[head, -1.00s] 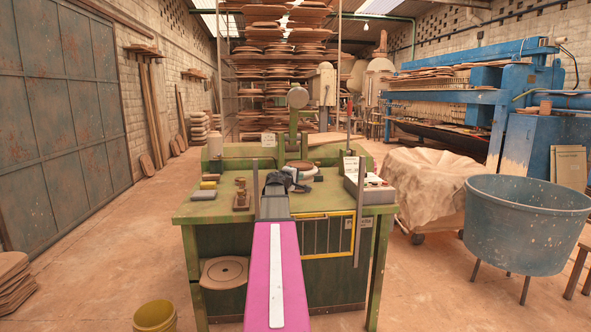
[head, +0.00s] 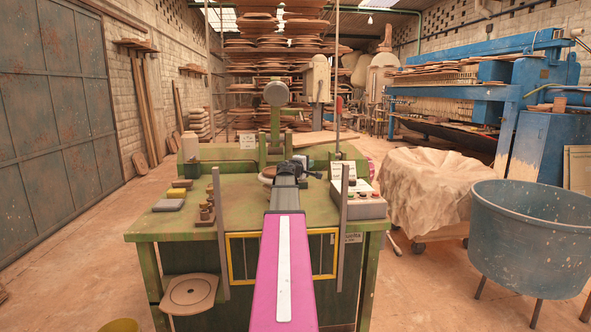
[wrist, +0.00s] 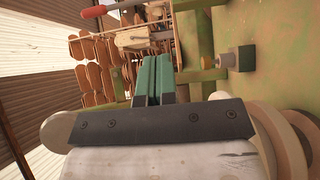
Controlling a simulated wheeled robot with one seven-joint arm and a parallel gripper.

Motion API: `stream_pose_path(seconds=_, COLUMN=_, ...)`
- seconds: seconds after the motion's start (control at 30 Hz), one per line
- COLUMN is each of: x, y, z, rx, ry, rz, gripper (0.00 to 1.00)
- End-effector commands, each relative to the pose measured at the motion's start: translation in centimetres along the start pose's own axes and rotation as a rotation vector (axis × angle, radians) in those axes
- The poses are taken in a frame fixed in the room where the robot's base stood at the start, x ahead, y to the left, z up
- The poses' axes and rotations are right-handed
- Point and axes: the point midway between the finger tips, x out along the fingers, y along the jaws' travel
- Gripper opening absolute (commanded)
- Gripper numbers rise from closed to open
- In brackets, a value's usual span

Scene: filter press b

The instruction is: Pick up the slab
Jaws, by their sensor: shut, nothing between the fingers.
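A flat grey block (head: 168,205), the most slab-like thing I see, lies on the left part of the green bench top (head: 240,200). I cannot make out the grey block for certain in the wrist view.
Two upright grey bars (head: 220,232) (head: 344,225) stand at the bench front. Small brown pieces (head: 206,212) stand right of the grey block. A control box (head: 362,203) sits on the right. A blue tub (head: 530,235) and covered cart (head: 438,195) stand farther right.

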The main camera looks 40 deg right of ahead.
Motion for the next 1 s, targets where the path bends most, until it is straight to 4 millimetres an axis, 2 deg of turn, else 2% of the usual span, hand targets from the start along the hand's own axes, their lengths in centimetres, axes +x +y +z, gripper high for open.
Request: stream_pose_path(seconds=1.0, x=-13.4, y=0.0, z=-13.5, rx=0.001, ry=0.003, rz=-0.001, gripper=0.0)
